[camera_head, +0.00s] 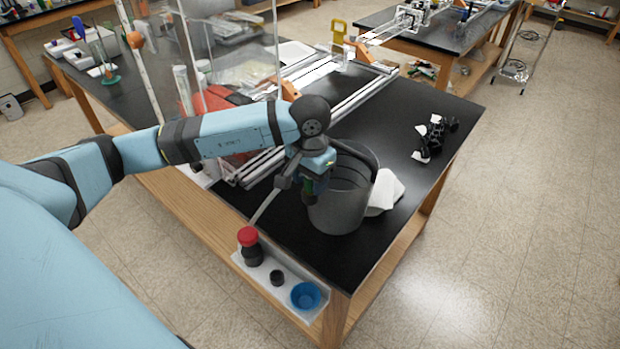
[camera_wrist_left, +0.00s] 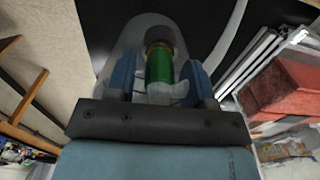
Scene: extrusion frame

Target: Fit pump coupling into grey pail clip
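The grey pail (camera_head: 343,212) stands upright near the front corner of the black bench. My left gripper (camera_head: 316,187) is at the pail's near left rim, pointing down, and hides part of that rim. In the left wrist view, the green pump coupling (camera_wrist_left: 159,66) with a brass-coloured end sits between the blue fingers (camera_wrist_left: 160,78). The fingers look closed on its pale side parts. The pail's rounded grey wall (camera_wrist_left: 118,46) is close behind it. I cannot make out the clip, nor whether the coupling touches it. My right gripper is out of view.
A white tray (camera_head: 290,270) at the bench's front edge holds a red-capped bottle (camera_head: 249,246), a black cap and a blue bowl (camera_head: 306,295). A white cloth (camera_head: 385,192) lies right of the pail. Aluminium rails (camera_head: 362,97) stand behind.

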